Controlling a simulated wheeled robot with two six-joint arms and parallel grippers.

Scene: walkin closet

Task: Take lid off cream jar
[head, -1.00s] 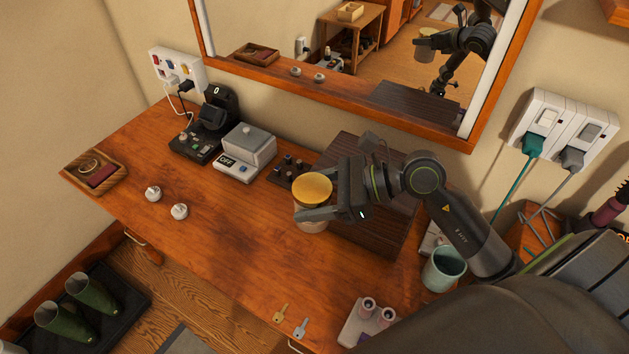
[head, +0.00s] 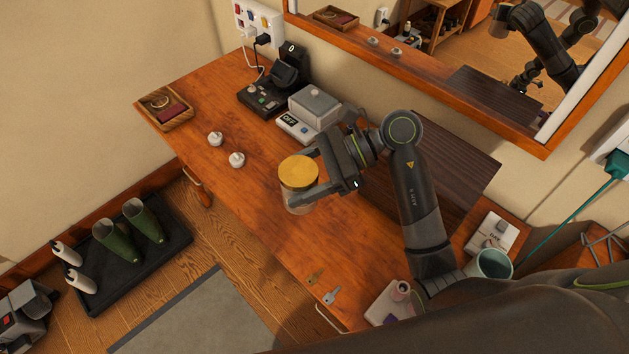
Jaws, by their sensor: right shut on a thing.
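The cream jar (head: 297,198) is a short pale, see-through jar with a round golden-yellow lid (head: 299,171) on top. It is upright, over the middle of the wooden dresser top. My right gripper (head: 318,175) reaches in from the right with its fingers on either side of the jar near the lid, and it is shut on the jar. I cannot tell whether the jar's bottom touches the wood. My left gripper is not in view.
A dark slatted box (head: 450,165) lies behind my right arm. A grey-white box device (head: 312,108), a black stand (head: 280,82), two white knobs (head: 237,159) and a wooden tray (head: 166,107) stand further left.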

